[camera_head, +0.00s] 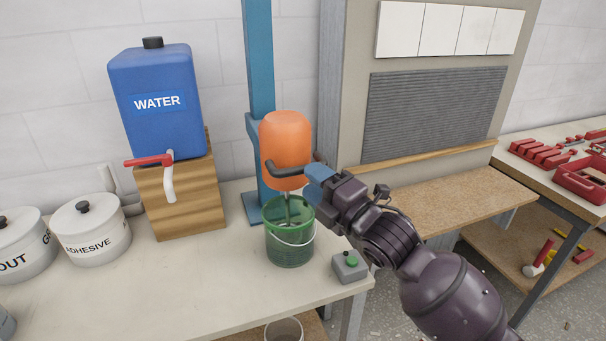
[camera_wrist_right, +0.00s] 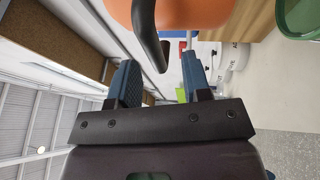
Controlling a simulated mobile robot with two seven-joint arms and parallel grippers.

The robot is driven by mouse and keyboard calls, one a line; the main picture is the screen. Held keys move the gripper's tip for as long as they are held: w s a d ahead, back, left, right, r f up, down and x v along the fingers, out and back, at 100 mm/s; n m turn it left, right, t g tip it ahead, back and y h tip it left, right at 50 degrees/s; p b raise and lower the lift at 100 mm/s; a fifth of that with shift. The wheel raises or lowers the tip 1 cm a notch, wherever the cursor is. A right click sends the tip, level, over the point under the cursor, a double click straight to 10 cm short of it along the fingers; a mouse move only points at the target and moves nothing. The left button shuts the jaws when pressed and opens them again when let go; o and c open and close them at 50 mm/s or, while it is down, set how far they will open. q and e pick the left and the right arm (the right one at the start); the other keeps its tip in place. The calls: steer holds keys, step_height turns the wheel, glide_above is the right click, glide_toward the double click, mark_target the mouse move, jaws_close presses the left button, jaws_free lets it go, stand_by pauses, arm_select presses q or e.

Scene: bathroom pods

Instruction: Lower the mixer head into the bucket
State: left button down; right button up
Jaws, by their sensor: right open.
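The orange mixer head (camera_head: 286,138) is on a blue upright stand (camera_head: 259,60), with a dark handle (camera_head: 270,169) around its lower part. Its thin shaft points down to the mouth of the green bucket (camera_head: 290,248); I cannot tell how far the shaft's lower end reaches inside. My right gripper (camera_head: 318,178) is at the right side of the handle. In the right wrist view its two blue fingers (camera_wrist_right: 160,80) are apart, with the black handle (camera_wrist_right: 150,38) between them and the orange mixer body above. My left gripper is not in view.
A blue water tank (camera_head: 155,100) with a red tap stands on a wooden block at left. White tubs, one marked adhesive (camera_head: 90,230), stand further left.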

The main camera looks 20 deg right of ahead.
steer(key=v, duration=0.6)
steer(key=shift+s, duration=0.35)
steer(key=shift+d+f, duration=0.1)
steer(key=d+f+m+g+h, duration=0.1)
steer(key=d+f+m+h, duration=0.15)
steer(key=f+m, duration=0.55)
steer(key=d+f+m+g+h, duration=0.1)
steer(key=d+f+m+h, duration=0.15)
steer(key=f+m, duration=0.6)
steer(key=s+d+f+m+g+h, duration=0.1)
steer(key=s+f+m+g+h, duration=0.2)
steer(key=s+f, duration=1.4)
step_height(320, 180, down, 3)
steer(key=m+g, duration=0.1)
steer(key=m, duration=0.2)
steer(key=shift+s+d+r+g+h, duration=0.2)
steer(key=shift+s+g+h, duration=0.1)
